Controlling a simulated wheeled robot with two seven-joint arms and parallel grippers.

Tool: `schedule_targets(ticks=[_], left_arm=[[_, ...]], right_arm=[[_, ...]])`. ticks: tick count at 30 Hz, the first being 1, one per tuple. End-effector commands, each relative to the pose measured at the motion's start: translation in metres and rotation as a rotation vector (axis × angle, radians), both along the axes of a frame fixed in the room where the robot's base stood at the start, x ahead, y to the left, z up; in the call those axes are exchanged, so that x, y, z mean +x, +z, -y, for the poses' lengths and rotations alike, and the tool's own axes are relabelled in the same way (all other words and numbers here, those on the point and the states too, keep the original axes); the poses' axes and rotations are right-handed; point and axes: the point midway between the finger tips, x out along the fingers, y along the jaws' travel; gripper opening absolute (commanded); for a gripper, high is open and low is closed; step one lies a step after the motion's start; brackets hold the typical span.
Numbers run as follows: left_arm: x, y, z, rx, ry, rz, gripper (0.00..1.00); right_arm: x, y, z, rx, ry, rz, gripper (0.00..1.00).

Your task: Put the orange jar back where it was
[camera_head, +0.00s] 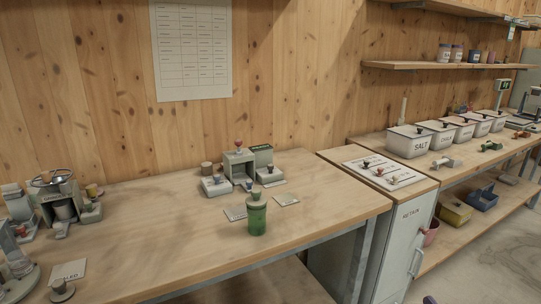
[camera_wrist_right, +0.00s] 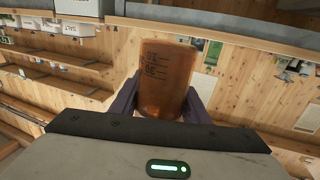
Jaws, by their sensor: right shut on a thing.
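An orange, see-through jar (camera_wrist_right: 166,75) with dark markings fills the middle of the right wrist view. My right gripper (camera_wrist_right: 163,98) is shut on it, with one dark purple finger on each side. The orange jar does not show in the head view. A small dark purple tip at the bottom edge there may be part of my right gripper. My left gripper is in neither view.
A green jar (camera_head: 257,218) stands near the front of the wooden bench (camera_head: 165,215). Behind it are small cards and a grey block stand (camera_head: 238,165). A RETAIN cabinet (camera_head: 405,240) adjoins on the right, then white bins including SALT (camera_head: 408,142). Wall shelves (camera_head: 430,65) hold small jars.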

Motion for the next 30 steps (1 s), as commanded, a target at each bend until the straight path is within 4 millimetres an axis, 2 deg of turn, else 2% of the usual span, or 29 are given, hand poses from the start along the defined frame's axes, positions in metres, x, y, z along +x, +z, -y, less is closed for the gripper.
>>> schedule_targets(ticks=[2, 12, 21, 30], left_arm=[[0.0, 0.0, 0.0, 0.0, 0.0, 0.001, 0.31], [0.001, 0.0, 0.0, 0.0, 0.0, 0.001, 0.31], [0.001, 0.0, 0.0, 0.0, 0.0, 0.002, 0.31], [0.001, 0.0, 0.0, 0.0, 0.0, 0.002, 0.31]], right_arm=[[0.001, 0.002, 0.0, -0.004, 0.031, 0.003, 0.22], [-0.053, -0.013, -0.059, 0.004, 0.179, -0.001, 0.22], [-0.097, -0.012, -0.1, 0.003, 0.286, 0.001, 0.22], [-0.087, -0.002, -0.093, 0.006, 0.145, 0.005, 0.22]])
